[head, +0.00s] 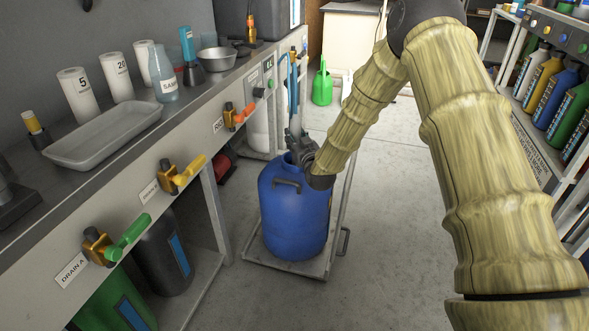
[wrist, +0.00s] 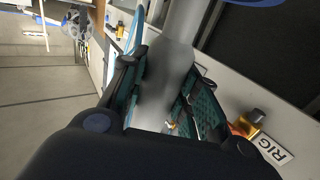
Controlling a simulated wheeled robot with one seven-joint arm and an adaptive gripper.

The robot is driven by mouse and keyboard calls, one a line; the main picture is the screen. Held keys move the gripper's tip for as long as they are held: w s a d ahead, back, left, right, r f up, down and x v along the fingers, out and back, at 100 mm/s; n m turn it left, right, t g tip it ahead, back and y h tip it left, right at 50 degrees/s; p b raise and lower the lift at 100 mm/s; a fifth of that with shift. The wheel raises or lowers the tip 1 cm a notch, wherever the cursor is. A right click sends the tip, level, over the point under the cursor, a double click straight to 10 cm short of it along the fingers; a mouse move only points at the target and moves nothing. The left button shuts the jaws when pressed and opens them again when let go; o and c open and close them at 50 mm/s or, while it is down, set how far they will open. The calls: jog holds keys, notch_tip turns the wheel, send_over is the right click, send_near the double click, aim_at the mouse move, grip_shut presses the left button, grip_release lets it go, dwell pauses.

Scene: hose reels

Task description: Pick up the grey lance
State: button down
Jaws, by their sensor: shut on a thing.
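The grey lance (head: 294,112) stands roughly upright above the blue drum (head: 294,218) in the head view. My gripper (head: 299,150) is at the drum's top, shut around the lance. In the wrist view the lance (wrist: 184,22) runs as a smooth grey tube between the two green-padded fingers of my gripper (wrist: 163,90). The lance's lower end is hidden in the head view, so I cannot tell whether it is inside the drum. A blue hose (head: 281,72) runs beside the lance.
The drum stands on a low trolley (head: 284,266) beside the bench. The bench front has coloured valves, including an orange one (head: 240,115) and a green one (head: 128,236). A bottle shelf (head: 523,112) stands at right. Floor (head: 390,230) between is clear.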

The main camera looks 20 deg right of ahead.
notch_tip(320, 180, up, 11)
jog(key=p, duration=0.4)
notch_tip(320, 180, up, 34)
jog(key=p, duration=2)
jog(key=shift+f, duration=0.15)
dwell(1.1)
